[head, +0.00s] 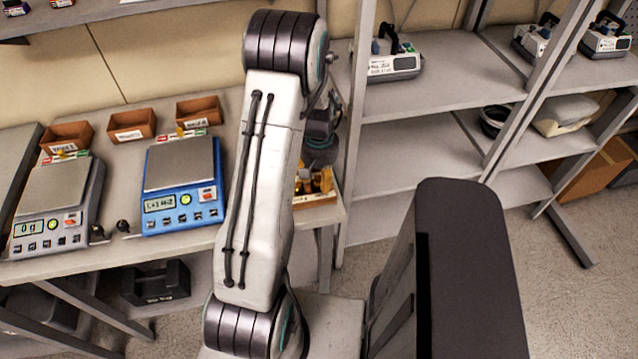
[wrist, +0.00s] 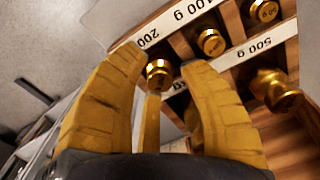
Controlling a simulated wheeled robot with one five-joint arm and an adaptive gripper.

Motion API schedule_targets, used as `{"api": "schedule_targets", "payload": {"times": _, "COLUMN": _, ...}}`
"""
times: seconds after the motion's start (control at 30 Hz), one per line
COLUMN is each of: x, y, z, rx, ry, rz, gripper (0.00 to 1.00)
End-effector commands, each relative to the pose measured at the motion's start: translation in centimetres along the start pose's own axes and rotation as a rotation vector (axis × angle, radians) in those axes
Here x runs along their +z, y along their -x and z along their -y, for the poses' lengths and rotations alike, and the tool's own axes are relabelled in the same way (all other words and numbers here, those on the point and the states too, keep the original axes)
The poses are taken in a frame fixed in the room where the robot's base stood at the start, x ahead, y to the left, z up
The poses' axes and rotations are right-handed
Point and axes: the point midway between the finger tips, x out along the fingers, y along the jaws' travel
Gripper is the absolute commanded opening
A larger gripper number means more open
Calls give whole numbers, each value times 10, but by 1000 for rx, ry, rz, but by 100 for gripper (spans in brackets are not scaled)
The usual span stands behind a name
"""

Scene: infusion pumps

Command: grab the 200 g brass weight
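A small brass weight (wrist: 159,75) stands in the wooden weight rack (wrist: 234,22) by the label reading 200. In the wrist view its knob shows between the two yellow fingers of my gripper (wrist: 163,62). The fingers are open, with a gap to each side of the knob. The weight's lower part is hard to make out. In the head view the rack (head: 313,200) is at the right end of the bench, partly hidden behind my arm.
Other brass weights stand close by, one by the 100 g label (wrist: 211,42) and a larger one near the 500 g label (wrist: 276,90). A blue scale (head: 182,180) and a grey scale (head: 55,205) are on the bench. Shelves (head: 440,75) stand to the right.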

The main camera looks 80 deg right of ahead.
Motion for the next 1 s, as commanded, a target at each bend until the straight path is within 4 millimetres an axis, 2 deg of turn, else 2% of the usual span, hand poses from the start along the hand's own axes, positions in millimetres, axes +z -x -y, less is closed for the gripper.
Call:
{"api": "schedule_targets", "payload": {"times": 0.07, "x": 0, "y": 0, "z": 0, "rx": 0, "ry": 0, "rz": 0, "gripper": 30}}
{"api": "schedule_targets", "payload": {"times": 0.4, "x": 0, "y": 0, "z": 0, "rx": 0, "ry": 0, "rz": 0, "gripper": 0}}
{"api": "schedule_targets", "payload": {"times": 0.83, "x": 0, "y": 0, "z": 0, "rx": 0, "ry": 0, "rz": -1, "gripper": 0}}
{"api": "schedule_targets", "payload": {"times": 1.0, "x": -1, "y": 7, "z": 0, "rx": 1, "ry": 0, "rz": -4, "gripper": 0}}
